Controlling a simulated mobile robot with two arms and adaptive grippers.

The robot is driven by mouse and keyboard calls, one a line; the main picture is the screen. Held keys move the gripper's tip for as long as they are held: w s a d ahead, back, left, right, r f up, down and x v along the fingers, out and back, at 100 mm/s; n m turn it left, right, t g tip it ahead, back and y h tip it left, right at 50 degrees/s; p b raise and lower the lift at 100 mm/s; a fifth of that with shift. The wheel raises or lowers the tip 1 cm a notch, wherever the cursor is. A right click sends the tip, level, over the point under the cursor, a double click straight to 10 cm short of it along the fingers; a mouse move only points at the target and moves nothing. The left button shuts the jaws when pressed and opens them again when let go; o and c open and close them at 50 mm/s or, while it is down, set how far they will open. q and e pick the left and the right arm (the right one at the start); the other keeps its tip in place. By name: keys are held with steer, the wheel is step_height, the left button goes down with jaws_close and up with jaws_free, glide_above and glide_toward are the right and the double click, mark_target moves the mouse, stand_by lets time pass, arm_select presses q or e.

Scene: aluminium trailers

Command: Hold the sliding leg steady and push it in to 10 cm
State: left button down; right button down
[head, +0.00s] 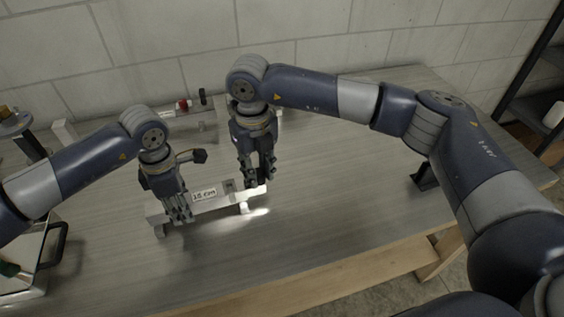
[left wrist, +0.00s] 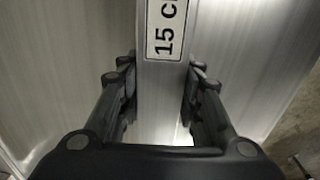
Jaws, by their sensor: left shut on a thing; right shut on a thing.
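The sliding leg (head: 222,196), a pale aluminium bar on low supports, lies across the bench top. A white label reading about 15 cm (head: 204,195) is on it, and the start of that label shows in the left wrist view (left wrist: 166,28). My left gripper (head: 180,217) is shut on the leg's left part; its fingers stand on both sides of the bar in the left wrist view (left wrist: 160,105). My right gripper (head: 259,180) points down and is shut on the leg's right end. The exact contact there is hidden by its fingers.
Behind the grippers stands a fixture with a red knob (head: 183,104). A metal case with a black handle (head: 58,243) is at the left. A small black stand (head: 424,178) sits at the right. The grey bench top (head: 340,200) is clear between.

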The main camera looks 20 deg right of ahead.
steer(key=shift+a, duration=1.25)
arm_select(q)
steer(key=shift+d, duration=0.15)
arm_select(e)
steer(key=shift+s+a, duration=0.1)
steer(key=c, duration=1.3)
jaws_free()
steer(key=shift+r, duration=0.25)
step_height(320, 180, up, 12)
steer(key=shift+f, duration=0.25)
